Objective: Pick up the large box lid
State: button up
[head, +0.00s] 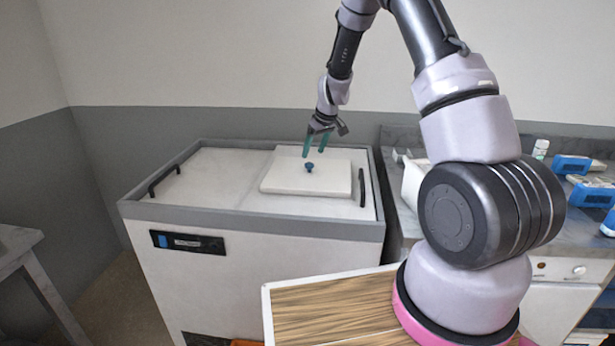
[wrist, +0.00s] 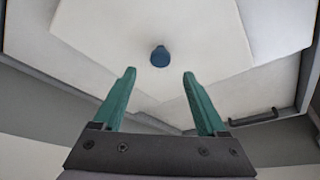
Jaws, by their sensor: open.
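The large box lid (head: 285,182) is a flat white square slab with a small dark blue knob (head: 309,167) at its middle. It lies on top of the white chest (head: 225,185), towards its right side. In the wrist view the lid (wrist: 205,30) fills the upper middle, with the blue knob (wrist: 160,57) near the centre. My gripper (head: 315,155) has green fingers and is open and empty above the knob. In the wrist view its fingertips (wrist: 158,74) are spread wide, with the knob beyond them and between their lines. I see no contact with the knob.
The chest top has black handles at left (head: 164,180) and right (head: 362,188), and a raised grey rim. A counter (head: 585,165) with blue-and-white devices stands to the right. A wooden-topped surface (head: 330,310) is in front. The wall is close behind the chest.

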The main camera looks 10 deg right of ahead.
aim_at(310, 164)
jog(key=x, duration=0.6)
jog(key=shift+s, duration=0.1)
grip_shut()
